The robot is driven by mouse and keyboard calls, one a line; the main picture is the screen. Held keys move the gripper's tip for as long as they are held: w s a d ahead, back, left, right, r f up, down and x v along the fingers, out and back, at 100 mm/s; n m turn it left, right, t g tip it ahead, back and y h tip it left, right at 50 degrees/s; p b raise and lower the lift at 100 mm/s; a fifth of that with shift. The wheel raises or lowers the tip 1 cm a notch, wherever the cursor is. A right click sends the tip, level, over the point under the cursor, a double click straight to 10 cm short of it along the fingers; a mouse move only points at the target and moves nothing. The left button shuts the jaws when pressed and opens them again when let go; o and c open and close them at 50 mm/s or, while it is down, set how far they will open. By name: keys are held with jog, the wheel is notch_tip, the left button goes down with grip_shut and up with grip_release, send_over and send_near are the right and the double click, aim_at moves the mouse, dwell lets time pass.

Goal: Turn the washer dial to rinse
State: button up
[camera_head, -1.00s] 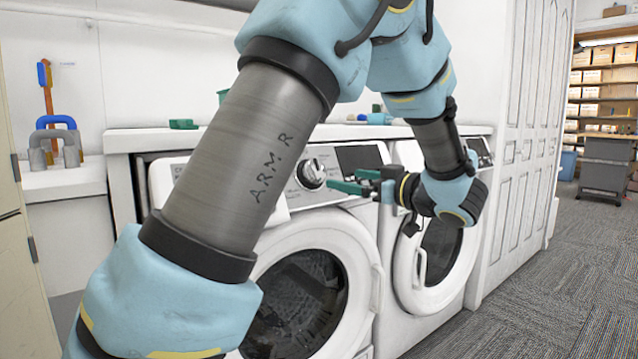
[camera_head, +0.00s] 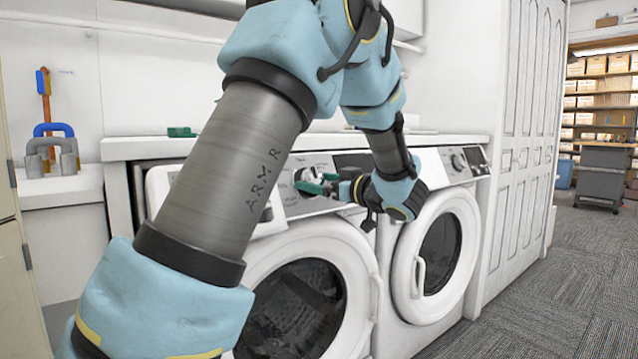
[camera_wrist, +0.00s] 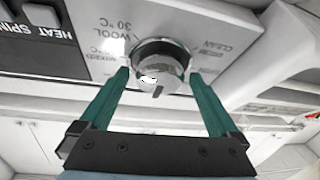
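The washer dial (camera_wrist: 158,68) is a round silver knob with a dark mark on its edge, on the left machine's control panel (camera_wrist: 100,40). "WOOL 30°C" and "CLEAN" labels are readable around it; I see no rinse label. My gripper (camera_wrist: 159,76) has its two green fingers spread, one tip on each side of the dial, with a gap still showing, so it is open. In the head view my gripper (camera_head: 310,182) is at the panel and the dial (camera_head: 306,174) is partly covered by the fingers. The left washer (camera_head: 355,285) stands below.
A second machine (camera_head: 465,215) with its own dial (camera_head: 459,161) stands to the right. The white counter (camera_head: 130,146) runs above both, with a small green object (camera_head: 181,132) on it. Open carpet floor (camera_head: 540,300) lies at the right.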

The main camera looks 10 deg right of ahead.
jog(key=c, duration=1.1)
jog(key=shift+c, duration=0.2)
jog(key=n+g, duration=0.1)
jog(key=n, duration=0.1)
jog(key=n+g+y+p, duration=0.1)
jog(key=n, duration=0.2)
jog(key=shift+w+d+r+y, duration=0.15)
jog(key=shift+d+y, duration=0.05)
jog(key=shift+y, duration=0.1)
jog(key=shift+w+d+r+n+g+y+p, duration=0.15)
jog(key=shift+n+g, duration=0.55)
jog(key=shift+n, duration=0.75)
jog(key=shift+s+a+f+n+g+y+p, duration=0.2)
jog(key=shift+n+g, duration=0.5)
jog(key=shift+n, duration=0.75)
jog(key=shift+d, duration=0.2)
jog(key=o, duration=1.3)
jog(key=shift+c, duration=0.2)
